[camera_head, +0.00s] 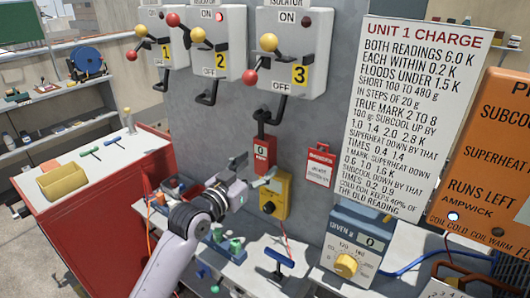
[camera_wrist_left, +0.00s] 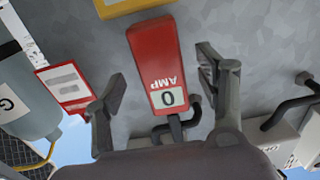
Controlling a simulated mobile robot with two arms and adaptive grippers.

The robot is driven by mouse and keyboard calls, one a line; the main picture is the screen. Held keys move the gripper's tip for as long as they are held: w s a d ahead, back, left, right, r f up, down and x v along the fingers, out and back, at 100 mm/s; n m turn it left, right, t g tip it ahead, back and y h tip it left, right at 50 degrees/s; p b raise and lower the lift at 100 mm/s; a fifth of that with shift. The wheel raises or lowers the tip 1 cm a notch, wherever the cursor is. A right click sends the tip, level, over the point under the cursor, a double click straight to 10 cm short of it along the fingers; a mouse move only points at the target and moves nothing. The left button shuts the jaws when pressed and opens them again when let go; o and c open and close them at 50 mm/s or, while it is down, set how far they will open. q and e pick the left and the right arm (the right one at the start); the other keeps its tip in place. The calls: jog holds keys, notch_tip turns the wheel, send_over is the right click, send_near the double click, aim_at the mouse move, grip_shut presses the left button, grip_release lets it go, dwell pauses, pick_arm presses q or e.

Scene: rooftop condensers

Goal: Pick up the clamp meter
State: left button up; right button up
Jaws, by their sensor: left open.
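The clamp meter (camera_head: 264,154) is a red body with a black jaw at its top and a small display reading 0. It is upright against the grey panel, below isolator 3. In the left wrist view the clamp meter (camera_wrist_left: 153,60) appears upside down, marked AMP, with its black jaw toward my gripper. My left gripper (camera_head: 252,171) is open, just in front of the meter's lower part. In the left wrist view the fingers of my left gripper (camera_wrist_left: 161,92) appear on either side of the meter, with gaps; contact is not visible. My right gripper is not in view.
A yellow box (camera_head: 275,197) with a black knob is just below the meter. A red-and-white tag (camera_head: 319,167) is to its right. Isolator 3 (camera_head: 290,48) and its black handle are above. A blue dial unit (camera_head: 351,240) stands on the bench at lower right.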

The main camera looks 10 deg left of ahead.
aim_at(261, 153)
pick_arm(q)
jog(key=p+x, duration=0.1)
jog(key=x, duration=0.2)
jog(key=shift+w+f, duration=0.1)
jog(key=shift+w, duration=0.2)
jog(key=shift+w+d+f, duration=0.1)
jog(key=shift+w+d, duration=0.15)
jog(key=shift+w, duration=0.2)
jog(key=shift+c, duration=0.4)
jog(key=c, duration=1.5)
jog(key=shift+o, duration=0.2)
jog(key=shift+r+b, duration=0.4)
jog(key=shift+r, duration=1.15)
jog(key=shift+s+a+r, duration=0.15)
jog(key=shift+s+r, duration=0.05)
jog(key=shift+s, duration=0.1)
jog(key=b+v, duration=0.3)
jog(key=v, duration=1.4)
jog(key=shift+s, duration=0.2)
